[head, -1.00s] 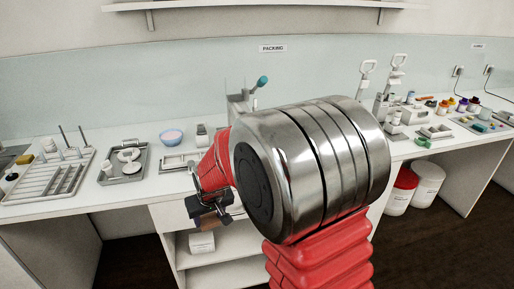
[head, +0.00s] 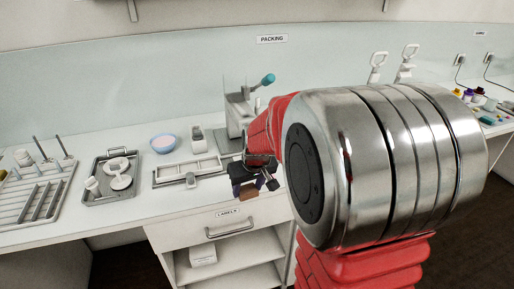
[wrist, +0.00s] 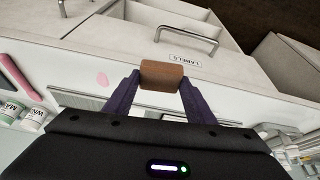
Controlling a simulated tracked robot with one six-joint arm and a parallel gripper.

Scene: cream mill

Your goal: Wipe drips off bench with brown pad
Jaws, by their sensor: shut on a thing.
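My gripper (head: 254,187) is shut on the brown pad (head: 248,195), a small block. In the head view they show at the bench's front edge, above the labelled drawer. In the wrist view the brown pad (wrist: 162,75) sits between two dark purple fingertips. The white bench (wrist: 75,68) lies beyond it, and I cannot tell whether the pad touches it. One pink drip (wrist: 102,79) is on the bench, left of the pad in the wrist view. I cannot make out drips in the head view, where my arm hides part of the bench.
A light frame-like tray (head: 188,171) lies on the bench left of my gripper. Behind are a bowl (head: 163,143) and a lever press (head: 240,105). A metal tray (head: 113,178) and a rack (head: 38,195) stand left. Jars (wrist: 33,118) and a pink tool (wrist: 17,80) show in the wrist view.

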